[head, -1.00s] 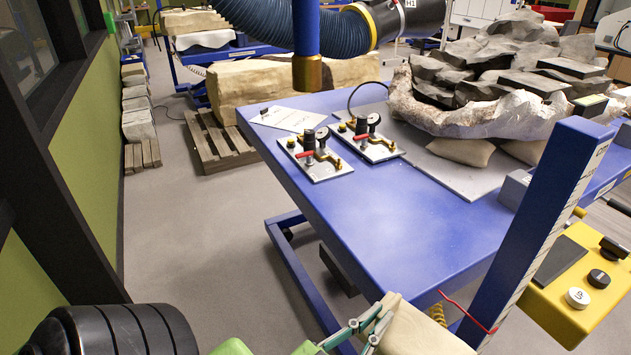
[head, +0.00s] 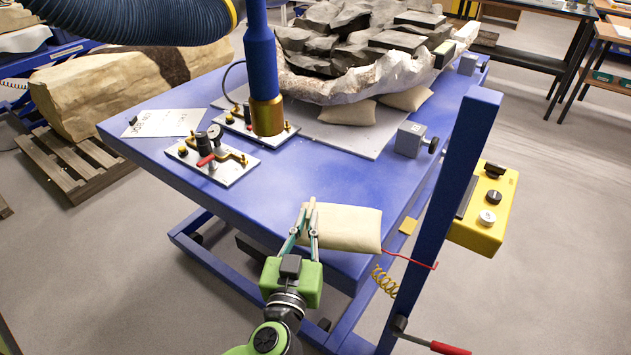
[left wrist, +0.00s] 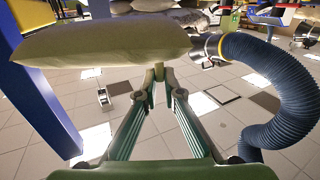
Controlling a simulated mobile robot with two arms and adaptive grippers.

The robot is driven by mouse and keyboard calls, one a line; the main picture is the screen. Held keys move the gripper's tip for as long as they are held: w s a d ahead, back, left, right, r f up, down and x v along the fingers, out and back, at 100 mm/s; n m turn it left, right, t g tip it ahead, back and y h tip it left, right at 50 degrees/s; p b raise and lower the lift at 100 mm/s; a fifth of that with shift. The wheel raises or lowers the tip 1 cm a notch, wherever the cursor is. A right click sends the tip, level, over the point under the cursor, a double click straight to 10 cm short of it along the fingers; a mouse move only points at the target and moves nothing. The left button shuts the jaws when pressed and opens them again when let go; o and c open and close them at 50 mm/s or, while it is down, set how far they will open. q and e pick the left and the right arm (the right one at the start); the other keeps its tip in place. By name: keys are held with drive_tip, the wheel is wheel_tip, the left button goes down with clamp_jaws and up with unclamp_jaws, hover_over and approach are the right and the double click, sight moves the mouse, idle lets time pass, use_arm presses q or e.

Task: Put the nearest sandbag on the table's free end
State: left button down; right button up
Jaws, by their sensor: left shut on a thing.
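The cream sandbag (head: 348,229) shows in the head view over the near end of the blue table (head: 268,222). My left gripper (head: 309,207) is shut on the bag's left end. I cannot tell whether the bag touches the tabletop. In the left wrist view the bag (left wrist: 100,42) spans the upper left, and the gripper (left wrist: 159,74) meets it near its lower right edge. Two other sandbags, one on the left (head: 346,112) and one on the right (head: 407,98), lie under the plaster-jacketed fossil (head: 350,83). My right gripper is out of view.
Two small fixtures, the nearer (head: 214,162) and the farther (head: 256,124), stand left of centre. A blue post (head: 440,230) with a yellow control box (head: 483,207) rises at right. A hose nozzle (head: 267,113) hangs over the table. The tabletop between fixtures and bag is bare.

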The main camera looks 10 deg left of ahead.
use_arm(q)
drive_tip(key=shift+m+h, duration=0.3)
drive_tip(key=w+d+r, duration=0.1)
drive_tip(key=w+r, duration=0.1)
drive_tip(key=w+d+r+p, duration=0.1)
drive_tip(key=w+d+r, duration=0.1)
drive_tip(key=w, duration=0.1)
drive_tip(key=w+d+r+p, duration=0.1)
drive_tip(key=w+d+r, duration=0.1)
drive_tip(key=r, duration=0.1)
drive_tip(key=shift+w, duration=0.2)
drive_tip(key=w+a+f+b, duration=0.1)
drive_tip(key=w+a+f, duration=0.2)
drive_tip(key=f, duration=0.1)
drive_tip(key=w+a+f+b, duration=0.2)
drive_tip(key=w+a+f, duration=0.1)
drive_tip(key=a+f, duration=0.1)
drive_tip(key=w+a+f+b, duration=0.2)
drive_tip(key=a+f, duration=0.2)
drive_tip(key=f, duration=0.1)
drive_tip(key=shift+w, duration=0.4)
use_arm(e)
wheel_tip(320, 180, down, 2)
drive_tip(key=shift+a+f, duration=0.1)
